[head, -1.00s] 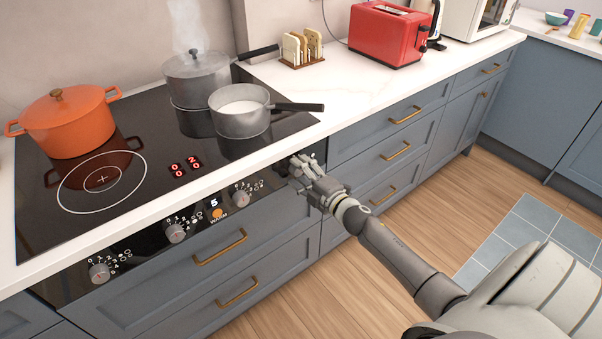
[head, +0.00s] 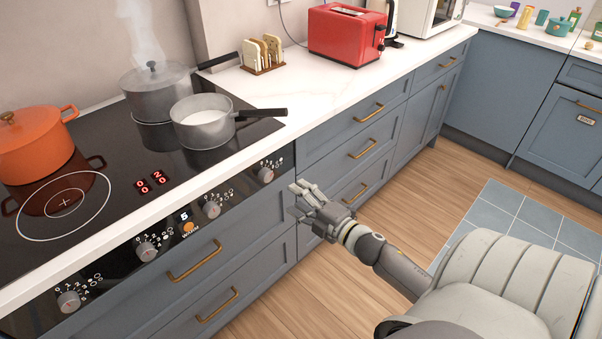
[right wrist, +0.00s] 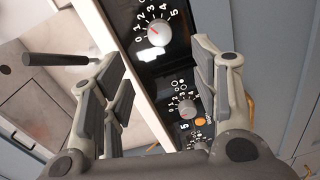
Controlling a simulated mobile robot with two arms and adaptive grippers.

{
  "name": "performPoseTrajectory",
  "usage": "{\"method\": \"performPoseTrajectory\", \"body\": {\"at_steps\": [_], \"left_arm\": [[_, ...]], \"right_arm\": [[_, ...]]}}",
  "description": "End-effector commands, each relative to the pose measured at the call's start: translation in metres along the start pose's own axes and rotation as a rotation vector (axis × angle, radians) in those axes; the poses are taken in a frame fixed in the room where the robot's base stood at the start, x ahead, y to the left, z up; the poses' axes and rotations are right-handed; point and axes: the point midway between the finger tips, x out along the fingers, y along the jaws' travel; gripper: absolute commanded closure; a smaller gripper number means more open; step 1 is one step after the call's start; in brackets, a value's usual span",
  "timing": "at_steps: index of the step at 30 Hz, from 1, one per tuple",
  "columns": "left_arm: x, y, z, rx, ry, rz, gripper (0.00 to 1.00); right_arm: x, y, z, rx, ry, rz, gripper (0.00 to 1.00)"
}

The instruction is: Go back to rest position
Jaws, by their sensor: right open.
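My right gripper (head: 303,199) is open and empty in front of the drawer fronts, just below and right of the rightmost stove knob (head: 265,174). It does not touch the knob in the head view. In the right wrist view my right gripper (right wrist: 160,85) shows its two fingers spread wide, with a knob (right wrist: 156,33) of the control panel beyond them. My right arm reaches in from the lower right. My left gripper is not in either view.
The cooktop (head: 105,205) carries an orange pot (head: 35,147), a steaming grey pot (head: 157,90) and a saucepan of white liquid (head: 203,128). A toast rack (head: 262,55) and red toaster (head: 345,36) stand on the counter. The wooden floor (head: 400,200) is open at right.

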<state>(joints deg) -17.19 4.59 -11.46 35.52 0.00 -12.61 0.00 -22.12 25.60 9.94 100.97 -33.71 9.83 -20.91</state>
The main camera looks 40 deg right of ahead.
Motion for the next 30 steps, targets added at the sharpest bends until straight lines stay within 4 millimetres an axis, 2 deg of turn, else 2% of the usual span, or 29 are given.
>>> {"method": "performPoseTrajectory", "body": {"at_steps": [17, 20, 23, 25, 29, 30], "left_arm": [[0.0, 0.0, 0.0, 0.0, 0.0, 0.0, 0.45], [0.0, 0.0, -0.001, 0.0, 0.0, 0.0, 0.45], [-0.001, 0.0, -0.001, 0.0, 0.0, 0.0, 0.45], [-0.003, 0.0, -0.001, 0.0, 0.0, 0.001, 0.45], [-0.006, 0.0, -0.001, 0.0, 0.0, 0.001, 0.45], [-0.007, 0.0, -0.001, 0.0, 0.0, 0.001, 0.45]], "right_arm": [[-0.003, 0.0, 0.0, 0.0, 0.0, 0.0, 0.44], [-0.003, -0.005, 0.002, 0.011, -0.007, -0.008, 0.44], [-0.006, -0.031, 0.009, 0.07, -0.043, -0.052, 0.44], [-0.012, -0.066, 0.018, 0.149, -0.092, -0.109, 0.44], [-0.036, -0.156, 0.029, 0.344, -0.221, -0.254, 0.44], [-0.047, -0.185, 0.03, 0.404, -0.264, -0.302, 0.44]]}}
